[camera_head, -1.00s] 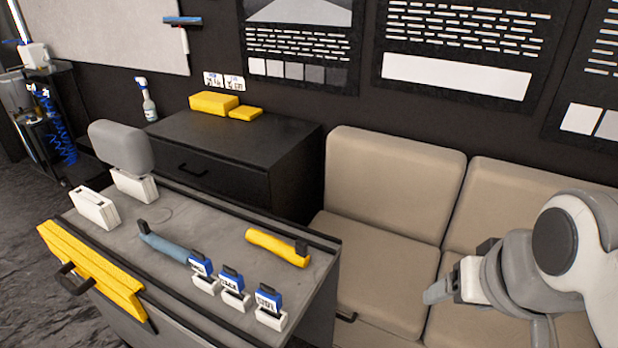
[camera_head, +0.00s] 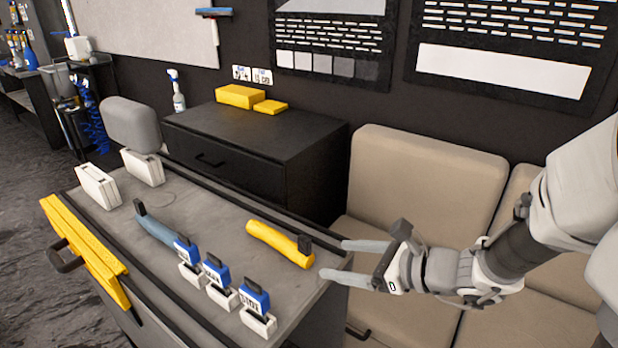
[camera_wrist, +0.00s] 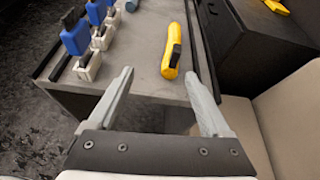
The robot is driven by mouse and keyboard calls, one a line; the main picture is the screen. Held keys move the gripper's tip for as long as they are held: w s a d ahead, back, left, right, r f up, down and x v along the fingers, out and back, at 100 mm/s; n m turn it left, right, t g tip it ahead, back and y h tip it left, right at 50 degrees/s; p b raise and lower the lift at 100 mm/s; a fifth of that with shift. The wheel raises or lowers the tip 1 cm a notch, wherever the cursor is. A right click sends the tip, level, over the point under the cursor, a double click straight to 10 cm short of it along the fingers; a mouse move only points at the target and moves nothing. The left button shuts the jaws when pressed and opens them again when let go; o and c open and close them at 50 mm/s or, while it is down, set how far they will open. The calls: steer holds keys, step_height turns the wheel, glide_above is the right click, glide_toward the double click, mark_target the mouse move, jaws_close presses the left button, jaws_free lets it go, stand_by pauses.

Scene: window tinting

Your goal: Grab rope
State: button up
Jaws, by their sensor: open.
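The nearest thing to a rope in view is a blue coiled cord (camera_head: 92,130), hanging by the dark stand at the far left in the head view. It is out of the wrist view. My gripper (camera_head: 334,260) is open and empty. It points left at the right end of the grey cart, far from the cord. In the wrist view its fingers (camera_wrist: 160,74) are spread, with the near end of a yellow-handled tool (camera_wrist: 172,50) ahead of them, apart from them.
The grey cart top (camera_head: 205,215) carries a blue-handled tool (camera_head: 158,228), several blue-topped white holders and white cases (camera_head: 97,187). A black cabinet (camera_head: 240,165) stands behind. A beige sofa (camera_head: 420,185) lies under my arm. Dark floor (camera_head: 30,170) is open at the left.

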mark_target(296, 246)
steer(key=shift+m+t, duration=0.5)
steer(key=shift+m, duration=0.4)
steer(key=b+x, duration=0.1)
steer(key=x, duration=0.3)
steer(key=d+f+b+x, duration=0.1)
steer(key=x, duration=0.3)
steer(key=w+b+x, duration=0.1)
steer(key=x, duration=0.3)
steer(key=shift+w+a+f, duration=0.1)
steer(key=shift+w+f, duration=0.2)
steer(key=x, duration=0.2)
steer(key=b+x, duration=0.1)
steer(key=x, duration=0.2)
steer(key=shift+w+d+f, duration=0.2)
steer(key=shift+w, duration=0.05)
jaws_close()
